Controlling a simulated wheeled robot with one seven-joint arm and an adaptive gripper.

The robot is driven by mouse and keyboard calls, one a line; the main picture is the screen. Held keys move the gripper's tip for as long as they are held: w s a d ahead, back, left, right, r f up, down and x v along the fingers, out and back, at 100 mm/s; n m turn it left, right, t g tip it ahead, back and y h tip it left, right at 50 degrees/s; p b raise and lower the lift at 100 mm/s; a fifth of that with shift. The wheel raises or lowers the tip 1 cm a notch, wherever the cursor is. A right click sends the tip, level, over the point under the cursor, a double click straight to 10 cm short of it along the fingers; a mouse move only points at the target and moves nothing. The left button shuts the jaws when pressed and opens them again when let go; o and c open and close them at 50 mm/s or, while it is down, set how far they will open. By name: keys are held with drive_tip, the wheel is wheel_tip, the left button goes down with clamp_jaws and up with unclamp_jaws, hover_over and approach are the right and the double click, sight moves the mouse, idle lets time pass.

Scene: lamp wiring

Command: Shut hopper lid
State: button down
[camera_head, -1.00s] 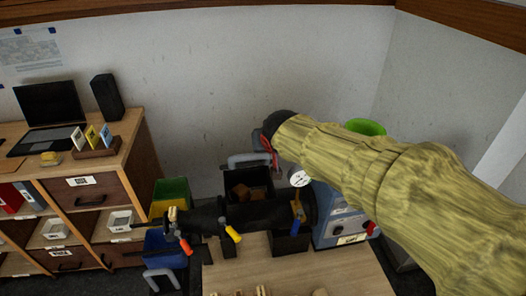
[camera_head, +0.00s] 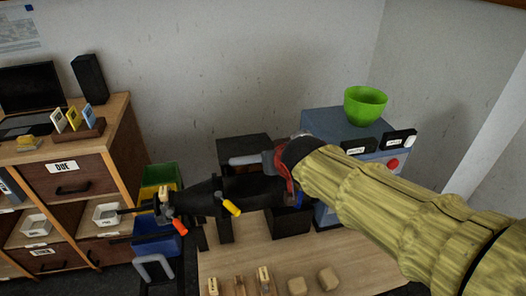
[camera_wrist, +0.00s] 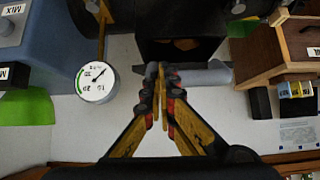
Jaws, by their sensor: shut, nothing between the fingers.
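The black hopper lid (camera_head: 243,146) with its pale grey bar handle (camera_head: 250,159) shows in the head view above the black machine barrel. The lid appears part-way down, though its exact angle is hard to tell. In the wrist view, brown material (camera_wrist: 185,44) still shows in the hopper opening, and the handle (camera_wrist: 205,75) crosses beyond it. My gripper (camera_wrist: 162,70) is shut and empty, its tips against or just in front of the handle. In the head view my gripper (camera_head: 281,168) is at the handle's right end, partly hidden by my sleeved arm.
The barrel (camera_head: 245,190) carries orange and yellow levers. A blue machine (camera_head: 325,122) with a green bowl (camera_head: 365,105) on top stands at right. Small blocks (camera_head: 297,286) lie on the bench. Cabinets (camera_head: 75,175) stand at left.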

drive_tip(key=shift+s+d+f+b, duration=0.1)
drive_tip(key=shift+s+f+b, duration=0.25)
drive_tip(key=shift+f, duration=0.45)
drive_tip(key=shift+s+d+f+b, duration=0.1)
drive_tip(key=shift+f+b, duration=0.4)
drive_tip(key=shift+f, duration=0.3)
drive_tip(key=shift+s+f+b, duration=0.25)
drive_tip(key=shift+f+b, duration=0.15)
drive_tip(key=shift+f, duration=0.4)
drive_tip(key=shift+r, duration=0.1)
